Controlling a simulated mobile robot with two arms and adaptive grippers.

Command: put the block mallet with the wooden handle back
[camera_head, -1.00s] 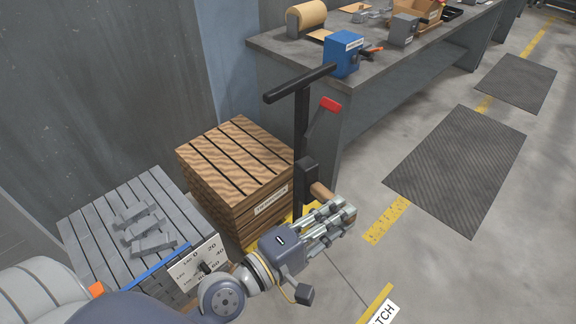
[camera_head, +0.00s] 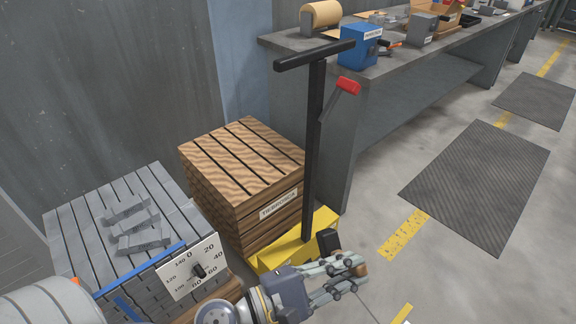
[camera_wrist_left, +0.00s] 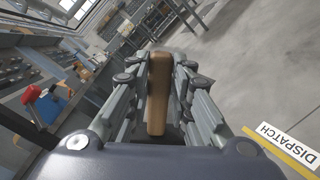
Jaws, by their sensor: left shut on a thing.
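The mallet has a black block head (camera_head: 328,240) and a wooden handle (camera_head: 361,271). My left gripper (camera_head: 345,276) is shut on the handle, near the bottom of the head view. The mallet is in the air, in line with the yellow truck base behind it; I cannot tell the gap. In the left wrist view the wooden handle (camera_wrist_left: 158,95) lies between the two fingers, and the head is not clearly visible. My right gripper is not in view.
A yellow truck (camera_head: 292,250) with a black T-handle stands beside stacked brown timber (camera_head: 235,165). Grey bars (camera_head: 90,220) with a dial (camera_head: 190,268) are at left. A workbench (camera_head: 385,65) holds a blue box (camera_head: 360,47). Floor at right is clear around dark mats (camera_head: 480,185).

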